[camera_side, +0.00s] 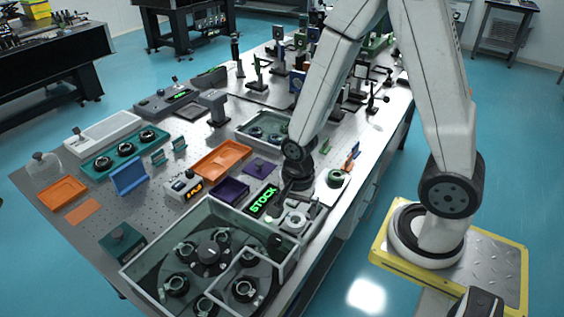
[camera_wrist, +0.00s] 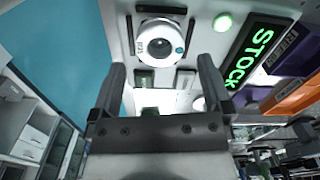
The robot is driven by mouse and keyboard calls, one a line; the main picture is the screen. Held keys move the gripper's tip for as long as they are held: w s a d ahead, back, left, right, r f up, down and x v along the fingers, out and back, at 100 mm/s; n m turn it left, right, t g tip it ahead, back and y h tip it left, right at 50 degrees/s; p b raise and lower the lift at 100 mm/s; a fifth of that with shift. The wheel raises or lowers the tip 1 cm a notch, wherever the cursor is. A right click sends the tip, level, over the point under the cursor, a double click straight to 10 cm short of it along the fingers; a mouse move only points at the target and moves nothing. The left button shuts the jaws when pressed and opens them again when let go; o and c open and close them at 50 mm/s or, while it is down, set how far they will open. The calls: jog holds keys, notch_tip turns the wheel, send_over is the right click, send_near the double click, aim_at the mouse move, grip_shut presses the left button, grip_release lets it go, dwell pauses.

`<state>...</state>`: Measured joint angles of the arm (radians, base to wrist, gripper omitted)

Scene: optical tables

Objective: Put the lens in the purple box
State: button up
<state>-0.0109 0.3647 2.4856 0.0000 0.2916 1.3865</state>
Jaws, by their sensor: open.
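The lens sits in a round pale mount (camera_side: 296,221) beside the green STOCK sign, and it shows in the wrist view (camera_wrist: 160,42) just beyond my fingertips. My gripper (camera_wrist: 162,70) is open, with its two fingers apart and nothing between them. In the side view my gripper (camera_side: 282,206) is low over the table, close to the lens, partly hidden by my wrist. The purple box (camera_side: 231,190) is a small open tray left of the STOCK sign. A purple edge (camera_wrist: 249,97) shows at the right of the wrist view, partly hidden.
The lit STOCK sign (camera_side: 263,201) stands between the purple box and the lens. A glass-walled case (camera_side: 150,275) with several ring-mounted optics is at the front. An orange tray (camera_side: 222,159) and a flat purple pad (camera_side: 260,167) lie behind the purple box.

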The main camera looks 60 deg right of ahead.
aim_at(296, 218)
jog(key=shift+f, duration=1.45)
jog(key=shift+c, duration=0.2)
jog(key=c, duration=1.3)
jog(key=shift+r, duration=0.1)
jog(key=shift+r, duration=4.9)
